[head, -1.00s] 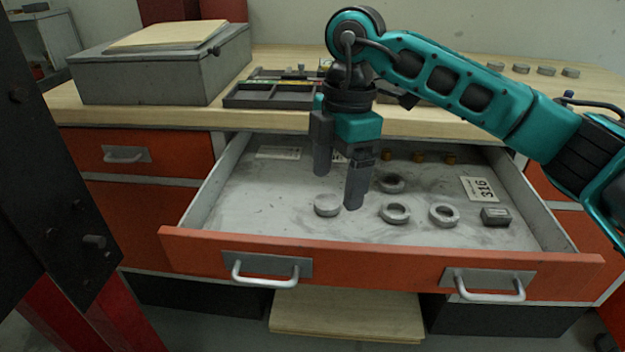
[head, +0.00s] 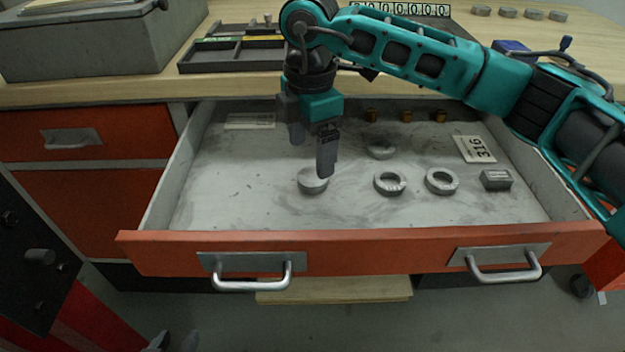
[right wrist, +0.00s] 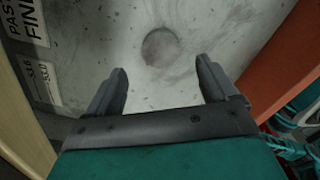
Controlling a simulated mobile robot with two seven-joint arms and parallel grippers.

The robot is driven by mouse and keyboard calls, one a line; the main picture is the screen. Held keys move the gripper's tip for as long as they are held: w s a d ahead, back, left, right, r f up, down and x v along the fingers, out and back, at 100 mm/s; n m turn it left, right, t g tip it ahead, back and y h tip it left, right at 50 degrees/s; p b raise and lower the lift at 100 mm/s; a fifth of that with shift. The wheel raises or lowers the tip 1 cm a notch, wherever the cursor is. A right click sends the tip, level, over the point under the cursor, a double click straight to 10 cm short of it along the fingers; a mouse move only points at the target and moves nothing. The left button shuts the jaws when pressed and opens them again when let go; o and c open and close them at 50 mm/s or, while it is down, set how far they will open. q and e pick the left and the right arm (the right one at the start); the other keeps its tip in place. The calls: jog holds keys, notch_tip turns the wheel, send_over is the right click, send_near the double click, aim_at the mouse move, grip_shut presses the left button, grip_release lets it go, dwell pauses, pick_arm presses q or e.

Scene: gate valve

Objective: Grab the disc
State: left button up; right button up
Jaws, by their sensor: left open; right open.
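A plain grey disc (head: 312,183) lies flat on the bottom of the open drawer (head: 240,205). It also shows in the right wrist view as a round patch (right wrist: 160,47), beyond the fingertips and roughly between them. My right gripper (head: 311,155) is open and empty, pointing down into the drawer. In the head view its nearer finger overlaps the disc's back edge; I cannot tell how high above it is. Two grey tips at the bottom left edge appear to be my left gripper (head: 173,342), open and away from the drawer.
Grey rings (head: 390,182), (head: 441,181) lie right of the disc, another ring (head: 381,150) behind. A small grey block (head: 496,180) is further right. Small brass pieces (head: 407,115) stand at the back. The drawer's orange front (head: 360,250) and side walls surround them.

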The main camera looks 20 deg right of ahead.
aim_at(312, 176)
notch_tip(312, 176, down, 5)
jog(key=shift+d+f+b, duration=0.15)
jog(key=shift+b, duration=0.35)
jog(key=c, duration=1.4)
